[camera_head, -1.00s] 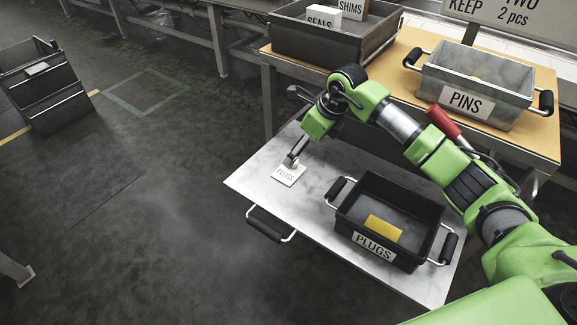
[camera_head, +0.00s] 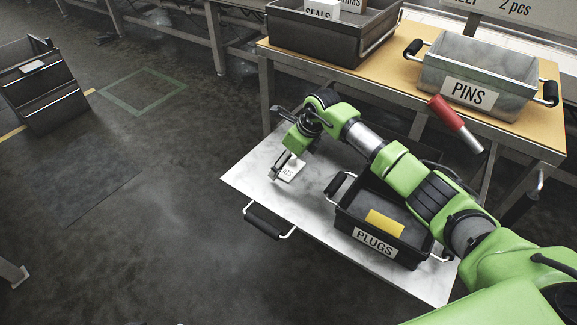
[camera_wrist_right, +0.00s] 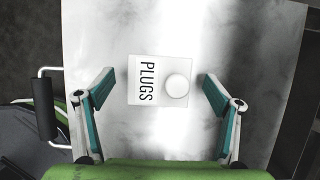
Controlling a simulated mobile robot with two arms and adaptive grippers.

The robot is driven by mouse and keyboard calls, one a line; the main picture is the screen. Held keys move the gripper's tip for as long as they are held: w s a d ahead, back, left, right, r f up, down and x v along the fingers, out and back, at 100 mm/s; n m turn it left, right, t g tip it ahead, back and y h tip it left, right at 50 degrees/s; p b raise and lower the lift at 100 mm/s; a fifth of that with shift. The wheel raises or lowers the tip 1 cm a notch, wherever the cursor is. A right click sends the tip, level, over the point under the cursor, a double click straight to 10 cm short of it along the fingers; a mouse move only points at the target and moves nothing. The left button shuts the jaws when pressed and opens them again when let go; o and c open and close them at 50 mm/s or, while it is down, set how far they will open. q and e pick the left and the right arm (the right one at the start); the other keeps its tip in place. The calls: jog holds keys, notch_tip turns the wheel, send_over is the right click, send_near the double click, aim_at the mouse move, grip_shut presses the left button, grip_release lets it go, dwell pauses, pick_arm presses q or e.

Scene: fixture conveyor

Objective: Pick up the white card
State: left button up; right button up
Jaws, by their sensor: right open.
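The white card (camera_head: 288,172) lies on the pale marbled shelf (camera_head: 250,178), partly covered by my right gripper in the head view. In the right wrist view the card (camera_wrist_right: 142,92) reads "PLUGS" and has a round white knob on it. My right gripper (camera_head: 280,172) is just above the card. In the right wrist view its two fingers (camera_wrist_right: 157,77) are spread wide, one on each side of the card, with gaps between and nothing held. My left gripper is not in view.
A black bin labelled PLUGS (camera_head: 343,221) with a yellow card (camera_head: 384,223) inside stands on the shelf. Behind is a higher table (camera_head: 395,75) with a grey PINS bin (camera_head: 510,101) and a dark bin (camera_head: 300,40). A red-handled object (camera_head: 445,112) is near its edge.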

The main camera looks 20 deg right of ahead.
jog(key=c, duration=2.1)
jog(key=shift+s, duration=0.15)
jog(key=shift+c, duration=1.3)
jog(key=shift+f, duration=0.1)
